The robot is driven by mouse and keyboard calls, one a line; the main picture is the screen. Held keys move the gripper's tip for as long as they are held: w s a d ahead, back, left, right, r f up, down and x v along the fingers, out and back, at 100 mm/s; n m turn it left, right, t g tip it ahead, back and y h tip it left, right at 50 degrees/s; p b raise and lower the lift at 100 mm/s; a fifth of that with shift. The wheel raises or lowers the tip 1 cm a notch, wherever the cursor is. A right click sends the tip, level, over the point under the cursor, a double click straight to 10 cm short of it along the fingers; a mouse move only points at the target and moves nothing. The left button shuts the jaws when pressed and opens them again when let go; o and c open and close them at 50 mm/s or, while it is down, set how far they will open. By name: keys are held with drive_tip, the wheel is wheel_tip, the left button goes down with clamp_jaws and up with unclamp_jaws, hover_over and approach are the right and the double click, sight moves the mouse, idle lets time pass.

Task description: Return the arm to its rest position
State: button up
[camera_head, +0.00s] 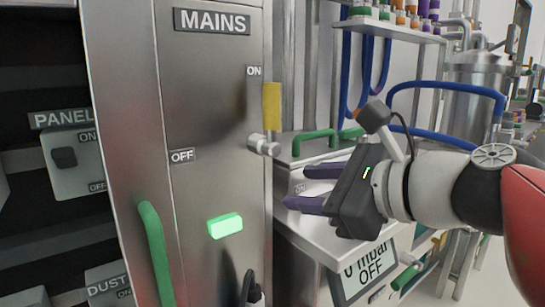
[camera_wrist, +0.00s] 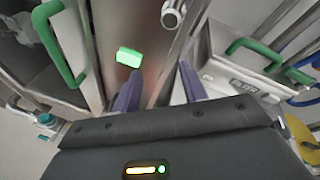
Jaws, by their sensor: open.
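My gripper (camera_head: 306,188) is open in the head view, right of the metal MAINS cabinet. Its two purple fingers point left and hold nothing. They show apart in the wrist view (camera_wrist: 158,88), with the cabinet's edge behind them. My arm comes in from the right edge of the head view. The yellow-handled MAINS lever (camera_head: 271,106) stands upright, its handle beside the ON label, and its pivot is at the cabinet's right edge. The fingers appear below and right of the pivot, apart from it as far as I can tell.
The MAINS cabinet (camera_head: 215,150) has a lit green indicator (camera_head: 225,226) and a green handle (camera_head: 154,250). A metal box with a green handle (camera_head: 314,140) stands behind my gripper. A shelf, blue hoses (camera_head: 440,88) and a steel tank (camera_head: 472,85) lie at the back right.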

drive_tip(key=s+d+f+n+g+h, duration=0.1)
drive_tip(key=s+d+f+n+h, duration=0.1)
drive_tip(key=f+n, duration=0.5)
drive_tip(key=s+d+f+n+g+h, duration=0.2)
drive_tip(key=f+n, duration=0.5)
drive_tip(key=f, duration=0.4)
drive_tip(key=s+d+f+n+g+h, duration=0.2)
drive_tip(key=s+d+f+n+h, duration=0.2)
drive_tip(key=f, duration=0.5)
drive_tip(key=n+h, duration=0.2)
drive_tip(key=n, duration=0.1)
drive_tip(key=shift+s+f+n, duration=0.2)
drive_tip(key=shift+f+n, duration=0.1)
